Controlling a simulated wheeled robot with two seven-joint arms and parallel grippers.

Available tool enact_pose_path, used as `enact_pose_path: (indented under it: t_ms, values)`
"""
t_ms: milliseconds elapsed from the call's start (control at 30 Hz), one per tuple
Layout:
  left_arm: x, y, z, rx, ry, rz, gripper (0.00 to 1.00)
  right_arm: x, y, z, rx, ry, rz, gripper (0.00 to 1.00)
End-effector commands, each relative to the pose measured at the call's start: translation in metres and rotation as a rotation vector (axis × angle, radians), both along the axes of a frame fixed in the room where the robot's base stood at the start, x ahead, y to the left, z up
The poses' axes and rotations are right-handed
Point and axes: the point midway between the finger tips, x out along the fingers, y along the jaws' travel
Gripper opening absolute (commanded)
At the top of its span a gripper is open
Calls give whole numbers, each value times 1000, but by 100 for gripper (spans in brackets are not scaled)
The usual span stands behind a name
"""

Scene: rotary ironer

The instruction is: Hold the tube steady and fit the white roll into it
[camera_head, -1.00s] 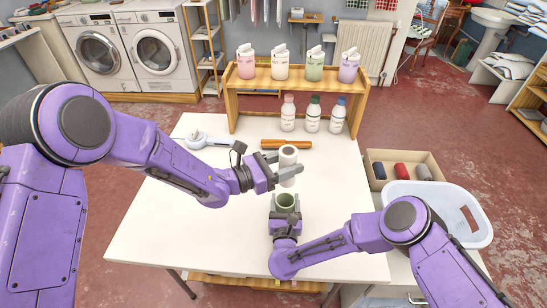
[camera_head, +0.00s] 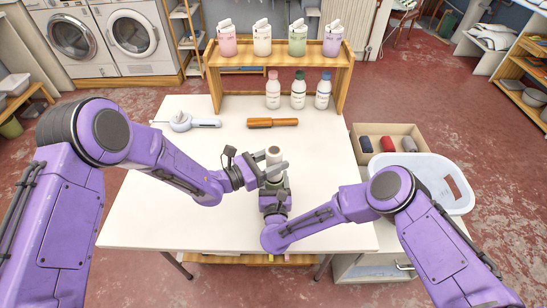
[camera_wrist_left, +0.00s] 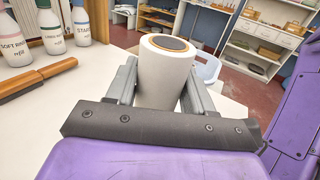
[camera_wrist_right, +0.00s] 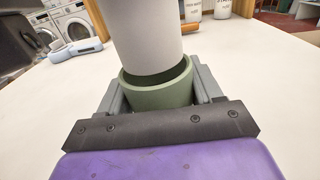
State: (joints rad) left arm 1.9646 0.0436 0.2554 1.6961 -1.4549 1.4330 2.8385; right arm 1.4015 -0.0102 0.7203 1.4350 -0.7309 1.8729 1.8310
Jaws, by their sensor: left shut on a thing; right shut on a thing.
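The white roll (camera_head: 273,155) is upright in my left gripper (camera_head: 272,172), which is shut around its sides. In the left wrist view the roll (camera_wrist_left: 165,80) shows a dark, tan-edged ring on its top end. The green tube (camera_wrist_right: 157,94) stands upright in my right gripper (camera_wrist_right: 156,100), which is shut on it, low over the table. In the right wrist view the roll's lower end is at the tube's open mouth, toward its far side. A dark gap shows between it and the near rim. I cannot tell whether its end is inside the rim.
A wooden shelf (camera_head: 345,75) with bottles stands at the rear. A box of rolls (camera_head: 362,134) and a white basket (camera_head: 435,172) are at right.

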Motion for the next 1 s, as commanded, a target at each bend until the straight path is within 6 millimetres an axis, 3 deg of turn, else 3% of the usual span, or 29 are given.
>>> enact_pose_path:
  t_ms: [33,100,133,733,1000]
  values:
    - [0,0,0,0,0,0,55,0,0,0,0,0,0,28]
    - [0,0,0,0,0,0,78,0,0,0,0,0,0,28]
    - [0,0,0,0,0,0,82,0,0,0,0,0,0,28]
    - [0,0,1,0,-1,0,82,0,0,0,0,0,0,28]
    - [1,0,43,0,-4,0,82,0,0,0,0,0,0,28]
